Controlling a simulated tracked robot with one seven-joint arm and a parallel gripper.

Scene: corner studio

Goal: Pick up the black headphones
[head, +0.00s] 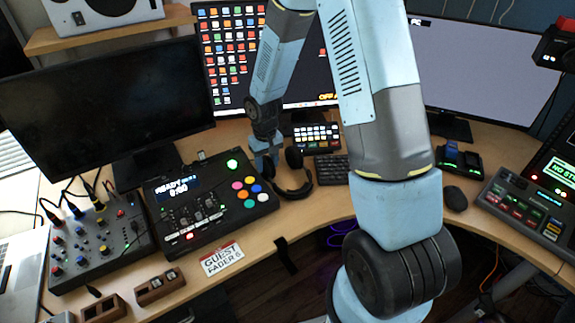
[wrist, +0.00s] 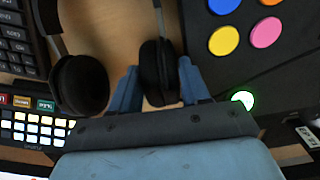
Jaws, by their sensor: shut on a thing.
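The black headphones (head: 306,188) lie on the wooden desk in the head view, between the black control panel with coloured buttons and the keyboard. In the wrist view, one ear cup (wrist: 151,72) sits between the two blue fingers of my gripper (wrist: 157,85), and the other ear cup (wrist: 80,84) lies to the left, outside the fingers. My gripper (head: 266,158) is shut on the near ear cup, reaching down from above. The headband runs out of the top of the wrist view. I cannot tell whether the headphones touch the desk.
The control panel (head: 206,208) stands close to the left of my gripper. A keyboard (head: 333,168) and a lit button pad (head: 317,137) are to its right. Monitors (head: 108,100) stand behind. A mouse (head: 455,198) lies farther right. Bare desk (head: 245,250) shows in front.

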